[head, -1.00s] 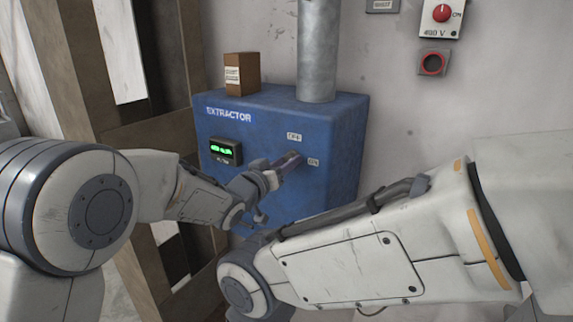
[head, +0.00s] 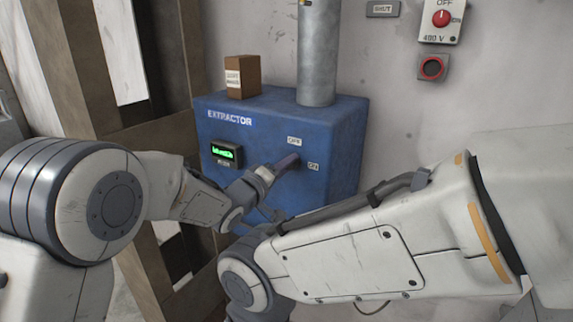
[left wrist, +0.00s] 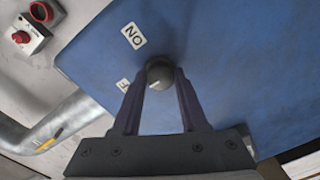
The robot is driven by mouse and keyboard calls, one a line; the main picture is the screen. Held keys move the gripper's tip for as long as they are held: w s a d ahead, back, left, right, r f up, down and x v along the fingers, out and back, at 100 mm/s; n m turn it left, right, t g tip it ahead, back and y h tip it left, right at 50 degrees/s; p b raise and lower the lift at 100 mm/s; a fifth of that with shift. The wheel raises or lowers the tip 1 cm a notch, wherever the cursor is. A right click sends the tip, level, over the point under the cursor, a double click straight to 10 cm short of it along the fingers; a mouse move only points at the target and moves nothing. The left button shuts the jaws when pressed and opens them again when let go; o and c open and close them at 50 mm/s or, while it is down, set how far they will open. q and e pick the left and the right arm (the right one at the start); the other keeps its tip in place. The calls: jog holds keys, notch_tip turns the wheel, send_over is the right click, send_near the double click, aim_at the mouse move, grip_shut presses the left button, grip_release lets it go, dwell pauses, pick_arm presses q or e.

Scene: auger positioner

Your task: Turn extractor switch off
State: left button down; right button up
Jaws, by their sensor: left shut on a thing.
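The blue extractor box (head: 240,180) stands against the wall, with an EXTRACTOR label and a small green display (head: 222,152). Its switch is a dark round knob (left wrist: 159,72), seen in the left wrist view with a light mark on its lower side. My left gripper (head: 287,163) is shut on the knob, one finger on each side. In the head view the fingers hide the knob. The OFF label (head: 293,141) is above the fingers and the ON label (head: 313,167) to their right. In the wrist view the OFF label (left wrist: 122,85) is partly hidden. My right gripper is not in view.
A metal pipe (head: 316,60) rises from the box top, beside a brown block (head: 242,77). A red switch (head: 441,18) and a red button (head: 432,68) are on the wall. My right forearm crosses in front of the box's lower right.

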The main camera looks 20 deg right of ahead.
pick_arm(q)
jog(key=shift+r+n, duration=0.1)
jog(key=shift+n, duration=0.2)
jog(key=shift+c, duration=2.2)
grip_release()
jog(key=shift+w, duration=0.1)
jog(key=b+v, duration=0.4)
jog(key=v, duration=0.6)
jog(key=shift+s+a, duration=0.2)
